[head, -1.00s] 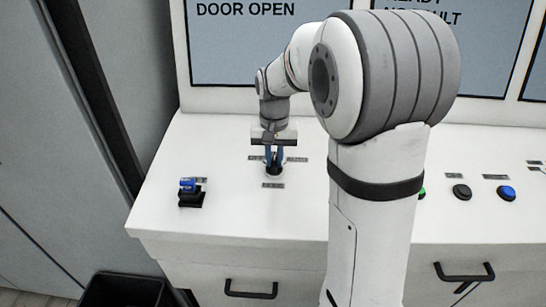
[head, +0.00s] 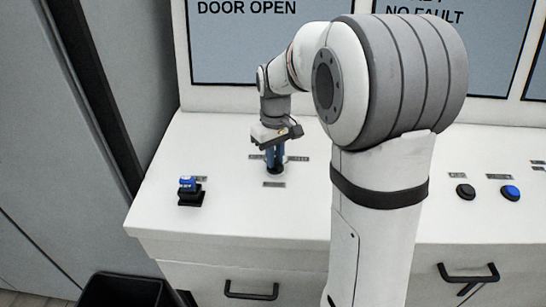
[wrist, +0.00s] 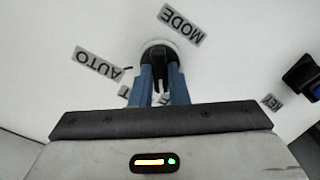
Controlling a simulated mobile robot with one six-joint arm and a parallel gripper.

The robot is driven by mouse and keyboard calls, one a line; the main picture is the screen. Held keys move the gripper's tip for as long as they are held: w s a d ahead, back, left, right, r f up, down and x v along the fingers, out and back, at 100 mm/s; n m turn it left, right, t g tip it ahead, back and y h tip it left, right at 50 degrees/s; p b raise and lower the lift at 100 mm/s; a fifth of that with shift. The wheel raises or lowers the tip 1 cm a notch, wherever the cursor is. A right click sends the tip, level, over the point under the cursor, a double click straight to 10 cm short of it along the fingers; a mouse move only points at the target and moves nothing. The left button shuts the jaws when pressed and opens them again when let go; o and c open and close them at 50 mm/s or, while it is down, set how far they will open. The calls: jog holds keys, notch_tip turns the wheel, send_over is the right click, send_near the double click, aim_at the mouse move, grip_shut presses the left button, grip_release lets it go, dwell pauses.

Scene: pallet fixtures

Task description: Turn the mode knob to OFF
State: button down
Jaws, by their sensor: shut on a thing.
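The mode knob (wrist: 158,54) is a black knob on a pale round base on the white console top. A MODE label (wrist: 181,25) and an AUTO label (wrist: 99,66) lie near it in the wrist view. Another label is mostly hidden behind the left finger, and I cannot read an OFF label. My gripper (wrist: 160,75) points down with its blue fingers shut on the knob, one on each side. In the head view my gripper (head: 275,158) covers most of the knob, and its body sits at a slant.
A black holder with a blue top (head: 189,191) stands left of the knob; a KEY label (wrist: 272,103) shows in the wrist view. A black button (head: 465,191) and a blue button (head: 510,192) are at right. A screen (head: 255,45) behind reads DOOR OPEN.

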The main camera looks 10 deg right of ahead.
jog(key=shift+n, duration=0.5)
jog(key=shift+r, duration=0.1)
jog(key=c, duration=1.4)
grip_release()
notch_tip(320, 180, up, 8)
jog(key=shift+f+b, duration=0.15)
jog(key=shift+b, duration=0.35)
